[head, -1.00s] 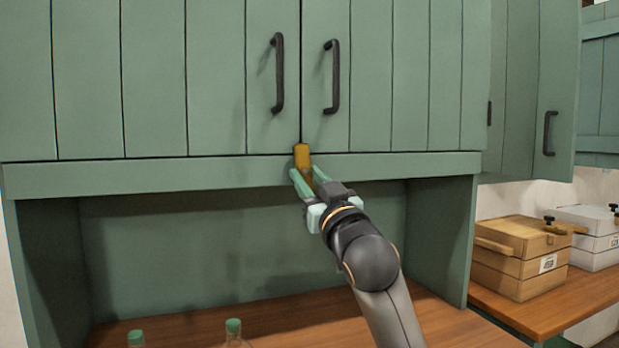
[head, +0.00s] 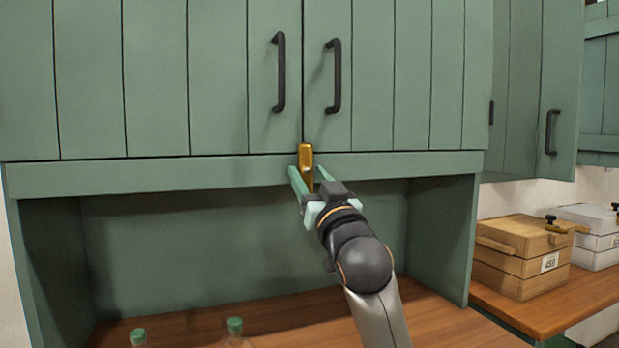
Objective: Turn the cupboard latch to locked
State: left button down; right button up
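The green cupboard (head: 220,85) has two closed doors with dark vertical handles. A brass latch (head: 306,153) stands upright at the bottom of the seam between the doors, over the rail below them. My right gripper (head: 307,178) reaches up from below, its two green fingers on either side of the latch's lower part. The fingers are apart, with a gap between them. I cannot tell whether either finger touches the latch. My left gripper is not in view.
Two bottles with green caps (head: 235,326) (head: 137,337) stand on the wooden counter (head: 290,322) below. A wooden box (head: 522,262) and a white box (head: 590,240) stand on the right counter. The open niche under the cupboard is clear behind my arm.

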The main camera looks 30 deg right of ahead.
jog(key=shift+o, duration=0.9)
jog(key=shift+s, duration=0.1)
jog(key=b+v, duration=0.1)
jog(key=v, duration=1.1)
jog(key=shift+s, duration=0.15)
